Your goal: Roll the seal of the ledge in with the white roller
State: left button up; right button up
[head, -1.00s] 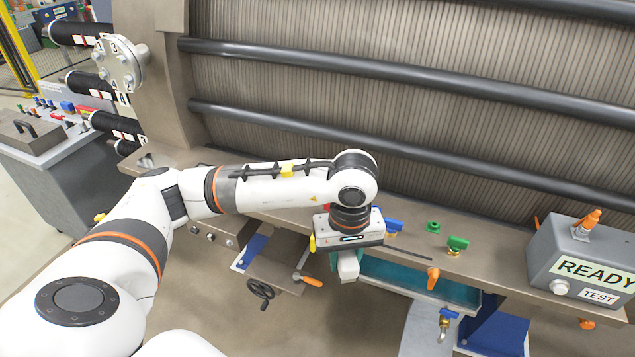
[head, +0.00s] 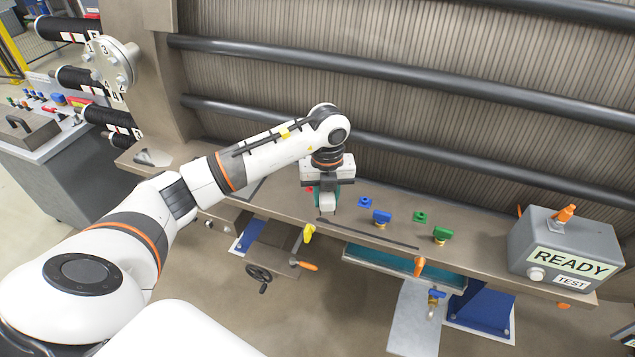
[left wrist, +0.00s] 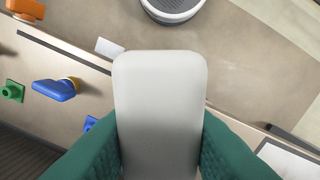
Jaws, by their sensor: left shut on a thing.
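My left gripper (head: 328,196) is over the ledge (head: 478,240), its fingers pointing down. It is shut on the white roller (left wrist: 160,110), which stands between the green finger pads in the left wrist view; its lower end shows in the head view (head: 329,207). The seal (head: 375,234) looks like a thin black strip along the front of the ledge, running right from just below the roller. A dark line of it also shows left of the roller in the left wrist view (left wrist: 65,59). I cannot tell whether the roller touches it. My right gripper is not in view.
A blue valve handle (head: 382,216) and a green one (head: 441,234) stand on the ledge right of the gripper. The grey READY box (head: 520,243) stands at its right end. Black rods (head: 380,150) cross the ribbed stack behind. A yellow handle (head: 308,233) hangs at the front edge.

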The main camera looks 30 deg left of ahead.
pick_arm(q)
jog(key=n, duration=0.1)
jog(key=a+n, duration=0.1)
jog(key=n, duration=0.3)
jog(key=shift+w+a+p, duration=0.3)
jog(key=shift+a+p, duration=0.05)
jog(key=n, duration=0.1)
jog(key=a+n, duration=0.1)
jog(key=n, duration=0.1)
jog(key=shift+w+f, duration=0.15)
jog(key=shift+f, duration=0.05)
jog(key=b, duration=0.4)
send_over(317, 220)
jog(key=shift+n, duration=0.3)
jog(key=shift+f, duration=3.05)
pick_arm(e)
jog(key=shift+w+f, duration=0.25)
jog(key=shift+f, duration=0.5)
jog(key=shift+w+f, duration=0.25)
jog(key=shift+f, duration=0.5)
pick_arm(q)
jog(key=shift+f+b, duration=0.75)
jog(key=shift+f, duration=0.2)
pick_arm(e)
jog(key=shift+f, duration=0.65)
pick_arm(q)
jog(key=shift+d, duration=0.1)
